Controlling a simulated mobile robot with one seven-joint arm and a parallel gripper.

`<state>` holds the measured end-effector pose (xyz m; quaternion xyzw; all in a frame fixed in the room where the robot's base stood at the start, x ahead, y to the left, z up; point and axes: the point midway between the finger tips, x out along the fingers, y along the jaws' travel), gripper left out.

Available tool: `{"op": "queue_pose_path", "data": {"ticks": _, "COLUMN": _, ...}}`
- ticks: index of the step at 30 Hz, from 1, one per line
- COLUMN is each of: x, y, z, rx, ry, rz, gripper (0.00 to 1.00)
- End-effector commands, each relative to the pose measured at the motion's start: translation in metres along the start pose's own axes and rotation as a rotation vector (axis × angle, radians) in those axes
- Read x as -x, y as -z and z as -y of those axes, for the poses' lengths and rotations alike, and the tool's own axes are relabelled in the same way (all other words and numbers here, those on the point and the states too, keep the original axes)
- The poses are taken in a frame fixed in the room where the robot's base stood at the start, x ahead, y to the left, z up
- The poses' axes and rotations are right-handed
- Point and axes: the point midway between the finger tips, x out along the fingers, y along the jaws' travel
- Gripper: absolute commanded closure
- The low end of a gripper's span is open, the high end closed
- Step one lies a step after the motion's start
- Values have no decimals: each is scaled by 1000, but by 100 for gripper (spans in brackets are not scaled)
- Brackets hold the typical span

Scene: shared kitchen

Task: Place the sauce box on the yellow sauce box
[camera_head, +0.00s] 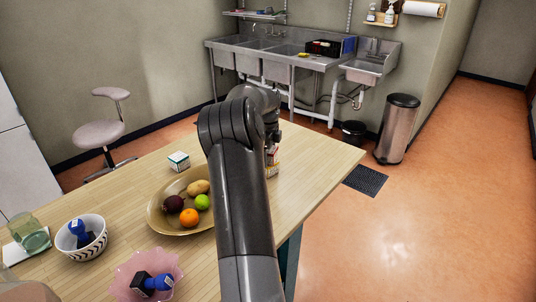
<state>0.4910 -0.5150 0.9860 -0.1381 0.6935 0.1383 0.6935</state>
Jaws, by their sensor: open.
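My gripper (273,133) is at the far end of my dark arm, mostly hidden behind the arm's own links, with its fingers hard to make out. Just below it, at the table's right side, a small box with white and reddish faces (273,154) shows beside my arm. Under it is a pale, yellowish box face (272,172). The two look stacked, but my arm covers their left parts and I cannot tell how they touch. Another small white box with green markings (179,161) stands apart on the table, left of my arm.
The wooden table (315,160) is clear to the right of my arm. A tan fruit plate (160,217), a patterned bowl (95,245), a pink bowl (122,278) and a glass jar (36,238) stand at the left and front. A stool, sinks and a metal bin (398,130) are beyond.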

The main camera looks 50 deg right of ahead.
Motion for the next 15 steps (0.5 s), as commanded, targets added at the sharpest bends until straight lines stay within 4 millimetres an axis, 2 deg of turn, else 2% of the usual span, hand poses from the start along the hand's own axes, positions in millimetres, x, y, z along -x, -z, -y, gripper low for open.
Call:
{"op": "queue_pose_path", "data": {"ticks": 4, "x": 4, "y": 0, "z": 0, "rx": 0, "ry": 1, "rz": 1, "gripper": 25}}
{"op": "queue_pose_path", "data": {"ticks": 7, "x": 15, "y": 0, "z": 0, "rx": 0, "ry": 2, "rz": 1, "gripper": 25}}
{"op": "queue_pose_path", "data": {"ticks": 15, "x": 72, "y": 0, "z": 1, "rx": 0, "ry": 4, "rz": 1, "gripper": 25}}
